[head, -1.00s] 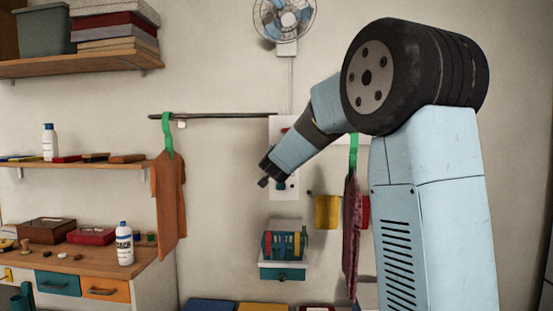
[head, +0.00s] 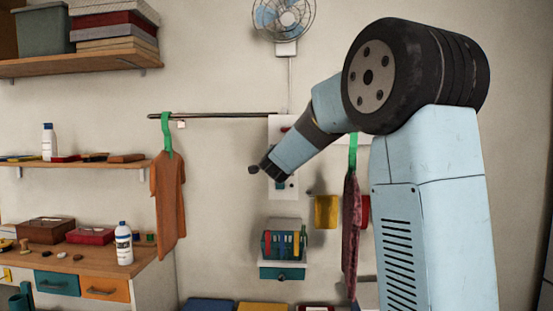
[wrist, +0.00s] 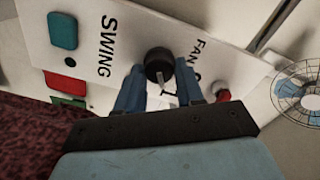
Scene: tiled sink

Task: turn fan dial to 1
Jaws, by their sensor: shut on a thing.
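The fan dial (wrist: 158,62) is a round black knob with a pale pointer on a white panel (wrist: 90,70) in the wrist view. My gripper's blue fingers (wrist: 158,82) are on either side of it and shut on it. The pointer faces down in this view, roughly toward the mark 1 (wrist: 166,92). Another mark beside it is partly hidden by the right finger. In the head view my gripper (head: 262,169) is in front of the white panel (head: 291,190), and my arm hides the dial there.
The panel also carries the word SWING, a teal piece (wrist: 63,31) and a red button (wrist: 221,91). The wall fan (head: 284,14) hangs above. An orange shirt (head: 168,200) hangs left of the panel, a dark red cloth (head: 351,230) right. A small rack (head: 283,256) is below.

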